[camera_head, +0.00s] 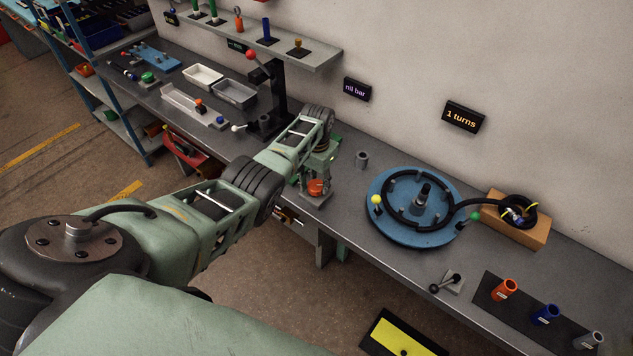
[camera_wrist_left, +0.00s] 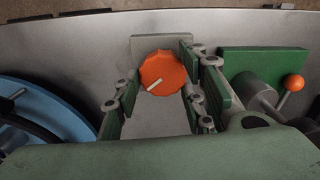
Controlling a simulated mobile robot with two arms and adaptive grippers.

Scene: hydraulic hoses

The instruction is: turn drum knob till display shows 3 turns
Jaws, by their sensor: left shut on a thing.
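The orange drum knob (camera_head: 315,187) is at the bench's front edge, and in the left wrist view the knob (camera_wrist_left: 162,72) has a white mark pointing to the lower left. My left gripper (camera_head: 318,165) is over it, shut on the knob, with green finger pads at either side of it in the left wrist view (camera_wrist_left: 160,85). The blue drum (camera_head: 388,230), with a black hose coiled on it, lies right of the knob. The wall display (camera_head: 463,116) reads "1 turns". My right gripper is not in view.
A second display (camera_head: 357,89) reads "nil bar". A small grey lever (camera_head: 446,283) and a dark mat with orange, blue and grey cylinders lie to the right. Trays (camera_head: 234,93) sit further left.

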